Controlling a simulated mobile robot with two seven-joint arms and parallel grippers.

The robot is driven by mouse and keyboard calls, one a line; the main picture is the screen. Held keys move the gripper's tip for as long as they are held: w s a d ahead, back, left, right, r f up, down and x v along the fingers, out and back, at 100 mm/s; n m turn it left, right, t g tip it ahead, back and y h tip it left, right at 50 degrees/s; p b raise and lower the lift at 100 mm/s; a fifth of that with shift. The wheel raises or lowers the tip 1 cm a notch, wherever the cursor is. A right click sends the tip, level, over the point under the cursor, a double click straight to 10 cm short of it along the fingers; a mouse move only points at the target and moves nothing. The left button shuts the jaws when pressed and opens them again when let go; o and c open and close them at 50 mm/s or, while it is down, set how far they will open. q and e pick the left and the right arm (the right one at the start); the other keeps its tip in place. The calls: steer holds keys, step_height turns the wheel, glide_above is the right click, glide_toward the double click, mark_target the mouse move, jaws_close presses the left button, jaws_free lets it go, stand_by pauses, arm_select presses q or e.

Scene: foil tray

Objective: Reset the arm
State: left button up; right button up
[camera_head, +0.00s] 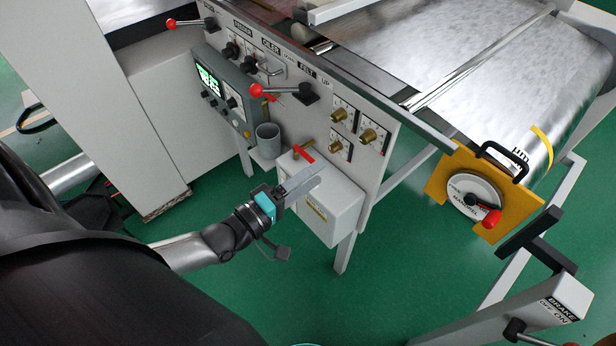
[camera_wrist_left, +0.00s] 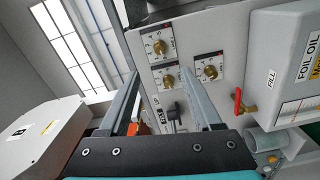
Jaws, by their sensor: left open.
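My left gripper (camera_head: 300,183) is in front of the machine's control panel, over the white box with a red-handled valve (camera_head: 304,153). In the left wrist view its two fingers (camera_wrist_left: 160,82) are apart, with nothing held between them. The panel's dials with brass knobs (camera_wrist_left: 165,75) show beyond the fingers. The white tank labelled "FOIL OIL" (camera_wrist_left: 285,60) and its red valve handle (camera_wrist_left: 238,102) are to the right of the fingers. My right gripper is not seen.
The panel has red-knobbed levers (camera_head: 258,90), a grey cup (camera_head: 268,140) and a screen box (camera_head: 215,85). A foil roll (camera_head: 500,80) lies behind, with a yellow hand-wheel plate (camera_head: 500,225) at right. A brake post (camera_head: 540,305) stands at lower right. Green floor (camera_head: 370,300) is open in front.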

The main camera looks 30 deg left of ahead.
arm_select(q)
steer(key=shift+s+a, duration=0.15)
steer(key=shift+s, duration=0.2)
stand_by(0.3)
